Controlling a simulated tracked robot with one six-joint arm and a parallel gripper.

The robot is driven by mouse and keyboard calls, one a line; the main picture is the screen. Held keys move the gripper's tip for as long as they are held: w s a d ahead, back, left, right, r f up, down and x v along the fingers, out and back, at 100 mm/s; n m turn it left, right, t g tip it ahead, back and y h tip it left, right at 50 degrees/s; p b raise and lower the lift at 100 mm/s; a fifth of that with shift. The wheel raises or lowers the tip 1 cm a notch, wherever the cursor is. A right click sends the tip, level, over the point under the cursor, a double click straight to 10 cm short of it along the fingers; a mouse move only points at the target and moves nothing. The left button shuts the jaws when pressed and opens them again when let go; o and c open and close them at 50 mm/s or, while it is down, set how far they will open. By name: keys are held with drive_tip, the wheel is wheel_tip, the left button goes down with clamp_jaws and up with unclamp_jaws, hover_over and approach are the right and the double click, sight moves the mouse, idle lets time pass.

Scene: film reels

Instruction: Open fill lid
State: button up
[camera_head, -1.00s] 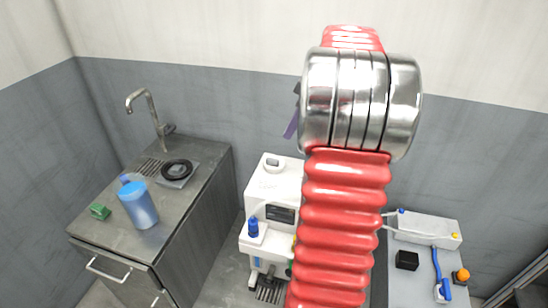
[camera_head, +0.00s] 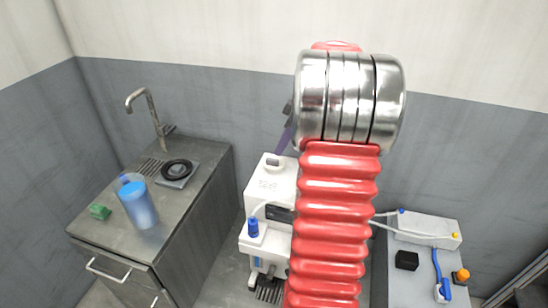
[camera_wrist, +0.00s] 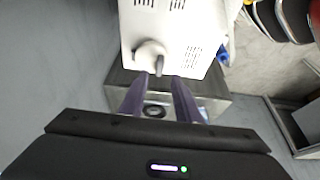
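A white machine (camera_head: 270,188) stands against the back wall, partly hidden by my arm. A small raised knob-like piece, seemingly the fill lid (camera_head: 272,163), is on its top. In the wrist view the machine top fills the upper middle, and the grey knob (camera_wrist: 152,53) sticks out toward my gripper. My gripper (camera_wrist: 160,80) is open, its two purple fingers apart, with the tips just below the knob. Contact cannot be made out. In the head view only a purple part of the gripper (camera_head: 285,138) shows, above and behind the machine.
A metal counter (camera_head: 205,165) with a faucet, a blue bottle (camera_head: 140,206), a green block (camera_head: 99,211) and a black ring (camera_head: 176,168) is on the left. A grey cabinet with a white box (camera_head: 425,228) and black block (camera_head: 406,260) is on the right.

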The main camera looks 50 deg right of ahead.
sight(273, 160)
drive_tip(key=x, duration=0.6)
drive_tip(key=shift+w+f, duration=0.1)
drive_tip(key=shift+f, duration=0.2)
clamp_jaws()
idle(0.4)
